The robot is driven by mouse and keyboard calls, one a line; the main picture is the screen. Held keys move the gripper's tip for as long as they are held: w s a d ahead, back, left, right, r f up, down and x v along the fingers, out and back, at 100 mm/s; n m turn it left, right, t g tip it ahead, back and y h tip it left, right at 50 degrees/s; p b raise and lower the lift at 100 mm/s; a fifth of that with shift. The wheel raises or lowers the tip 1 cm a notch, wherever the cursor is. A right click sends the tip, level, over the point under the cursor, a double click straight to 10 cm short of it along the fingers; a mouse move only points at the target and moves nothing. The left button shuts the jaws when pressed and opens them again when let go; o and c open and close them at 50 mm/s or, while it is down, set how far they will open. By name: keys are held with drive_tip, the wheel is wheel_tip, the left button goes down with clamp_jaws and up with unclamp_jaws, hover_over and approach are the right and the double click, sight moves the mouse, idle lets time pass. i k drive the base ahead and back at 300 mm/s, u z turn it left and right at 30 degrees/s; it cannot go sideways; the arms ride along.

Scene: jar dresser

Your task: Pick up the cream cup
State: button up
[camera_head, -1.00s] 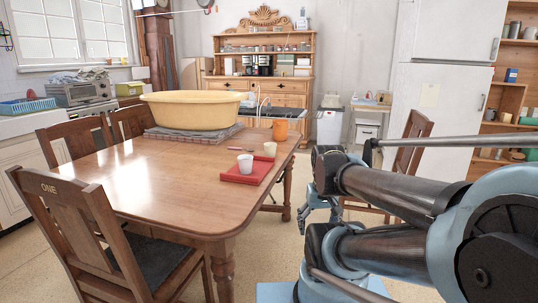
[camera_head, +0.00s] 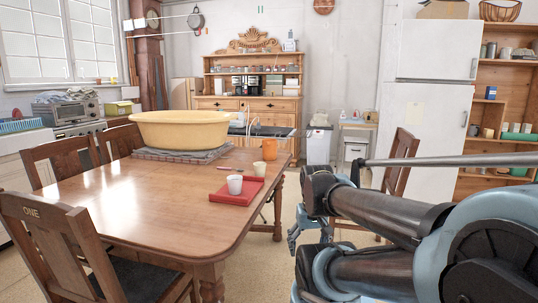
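The cream cup (camera_head: 259,169) stands upright at the back edge of a red tray (camera_head: 236,193) on the wooden table. I cannot tell whether its base rests on the tray or on the table just behind it. A white cup (camera_head: 235,185) stands on the tray, in front and to the left of it. My gripper (camera_head: 298,236) hangs beyond the table's right edge, to the right of the cups and apart from them. My arm partly hides it, and its fingers are too small to read.
An orange cup (camera_head: 269,149) stands farther back on the table (camera_head: 150,200). A large yellow tub (camera_head: 180,130) sits on a folded cloth at the far left. Chairs surround the table, one (camera_head: 400,165) behind my arm. A strip of floor lies along the table's right side.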

sight(260, 167)
drive_tip(key=k, duration=1.2)
drive_tip(key=z, duration=0.7)
drive_tip(key=i, duration=1.6)
drive_tip(key=u, duration=0.7)
